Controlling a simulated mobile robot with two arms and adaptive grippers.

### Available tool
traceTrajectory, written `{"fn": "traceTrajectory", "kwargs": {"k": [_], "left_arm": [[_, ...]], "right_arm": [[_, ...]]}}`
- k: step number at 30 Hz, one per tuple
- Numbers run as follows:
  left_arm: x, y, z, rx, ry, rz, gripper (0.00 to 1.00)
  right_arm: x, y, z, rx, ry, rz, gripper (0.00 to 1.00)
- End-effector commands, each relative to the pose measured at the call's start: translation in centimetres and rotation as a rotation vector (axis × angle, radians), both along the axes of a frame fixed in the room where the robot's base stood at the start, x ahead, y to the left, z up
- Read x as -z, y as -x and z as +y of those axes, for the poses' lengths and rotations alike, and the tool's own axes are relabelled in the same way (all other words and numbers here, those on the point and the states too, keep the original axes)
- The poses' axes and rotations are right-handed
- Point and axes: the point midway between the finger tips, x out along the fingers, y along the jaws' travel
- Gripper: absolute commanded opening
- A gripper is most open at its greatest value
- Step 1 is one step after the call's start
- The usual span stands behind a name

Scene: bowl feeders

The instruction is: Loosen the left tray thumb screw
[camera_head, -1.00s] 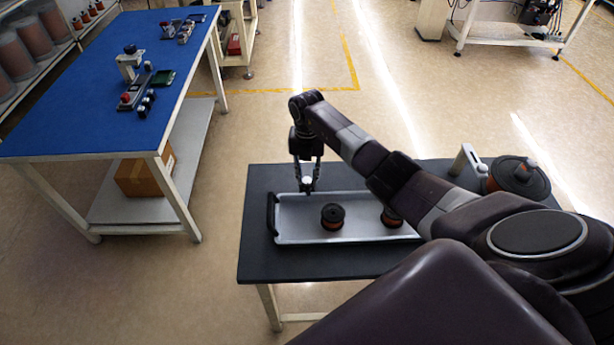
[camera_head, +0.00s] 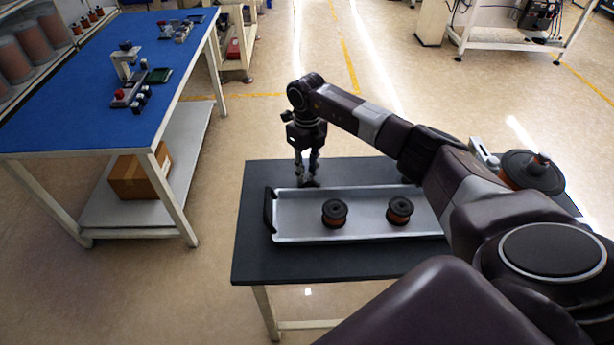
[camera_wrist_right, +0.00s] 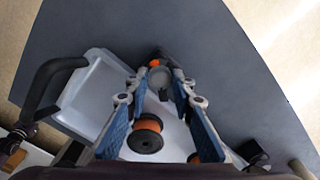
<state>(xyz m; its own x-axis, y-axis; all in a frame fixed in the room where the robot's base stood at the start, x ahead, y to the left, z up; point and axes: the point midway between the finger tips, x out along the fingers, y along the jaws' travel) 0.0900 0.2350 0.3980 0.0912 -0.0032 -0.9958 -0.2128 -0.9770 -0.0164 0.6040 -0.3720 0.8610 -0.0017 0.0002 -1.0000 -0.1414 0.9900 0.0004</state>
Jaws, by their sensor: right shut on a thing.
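The pale tray (camera_head: 288,228) lies on the dark table, with a black handle (camera_head: 269,210) at its left end. My right gripper (camera_head: 308,180) points down at the tray's far edge, near the left end. In the right wrist view its blue-padded fingers (camera_wrist_right: 162,80) are closed around a small round grey knob (camera_wrist_right: 160,77), which looks like the left thumb screw. My left gripper is out of view.
Two black-and-orange spools (camera_head: 334,212) (camera_head: 399,210) stand on the tray, in front of my right gripper. A larger spool (camera_head: 532,172) stands at the table's right. The dark table (camera_head: 262,265) is clear before the tray. A blue-topped bench (camera_head: 70,110) stands at left.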

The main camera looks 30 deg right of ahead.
Motion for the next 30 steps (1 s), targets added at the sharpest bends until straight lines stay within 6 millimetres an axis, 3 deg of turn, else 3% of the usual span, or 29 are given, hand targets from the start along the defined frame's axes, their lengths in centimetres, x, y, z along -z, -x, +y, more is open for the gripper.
{"fn": "traceTrajectory", "kwargs": {"k": [3,15,30], "left_arm": [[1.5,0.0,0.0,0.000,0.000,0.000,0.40],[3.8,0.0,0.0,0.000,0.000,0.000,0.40],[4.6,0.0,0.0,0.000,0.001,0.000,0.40]], "right_arm": [[0.3,-0.1,-0.1,-0.111,0.002,-0.002,0.00],[0.1,-0.1,-0.1,-0.426,0.001,-0.004,0.00],[-0.1,-0.1,0.0,-0.575,-0.001,-0.004,0.00]]}}
